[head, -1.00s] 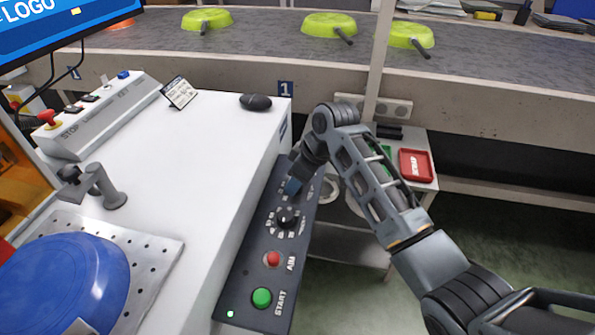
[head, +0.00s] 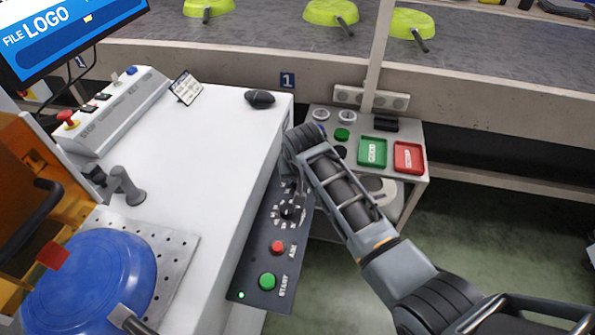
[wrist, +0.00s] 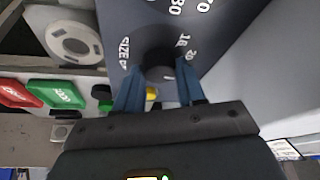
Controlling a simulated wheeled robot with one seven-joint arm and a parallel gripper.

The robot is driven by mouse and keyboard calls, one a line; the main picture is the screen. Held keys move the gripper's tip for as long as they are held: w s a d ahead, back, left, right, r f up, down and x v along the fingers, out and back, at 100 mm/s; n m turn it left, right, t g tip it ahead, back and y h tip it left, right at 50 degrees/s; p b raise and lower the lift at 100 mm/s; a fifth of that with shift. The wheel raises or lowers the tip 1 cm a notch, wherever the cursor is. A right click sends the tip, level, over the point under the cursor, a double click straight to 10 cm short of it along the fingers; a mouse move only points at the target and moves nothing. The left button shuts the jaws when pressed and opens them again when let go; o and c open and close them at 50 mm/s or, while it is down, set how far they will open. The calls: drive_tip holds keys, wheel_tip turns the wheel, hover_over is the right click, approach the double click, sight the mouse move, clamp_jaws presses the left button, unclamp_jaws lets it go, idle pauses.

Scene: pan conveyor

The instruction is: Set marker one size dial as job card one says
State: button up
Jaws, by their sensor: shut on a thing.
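The size dial (wrist: 158,62) is a black knob on the dark control panel (head: 262,247), beside a "SIZE" label and the numbers 16 and 20 in the wrist view. My gripper (wrist: 160,78) has its blue fingers on either side of this knob, shut on it. The knob's pointer is hidden, so its setting cannot be read. In the head view my arm hides this dial and my fingertips. A small white card (head: 186,87) stands on the white marker top; its text is too small to read.
Another black dial (head: 290,211), a red AIM button (head: 278,247) and a green START button (head: 267,281) lie lower on the panel. A side table (head: 418,167) with green and red trays stands right. A blue pan (head: 95,285) sits at left.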

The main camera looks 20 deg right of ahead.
drive_tip(key=shift+a+m+h, duration=0.1)
drive_tip(key=shift+m+h, duration=0.3)
drive_tip(key=shift+m, duration=0.7)
drive_tip(key=shift+p, duration=0.3)
drive_tip(key=o, duration=1)
drive_tip(key=shift+r, duration=0.1)
drive_tip(key=shift+v, duration=3.8)
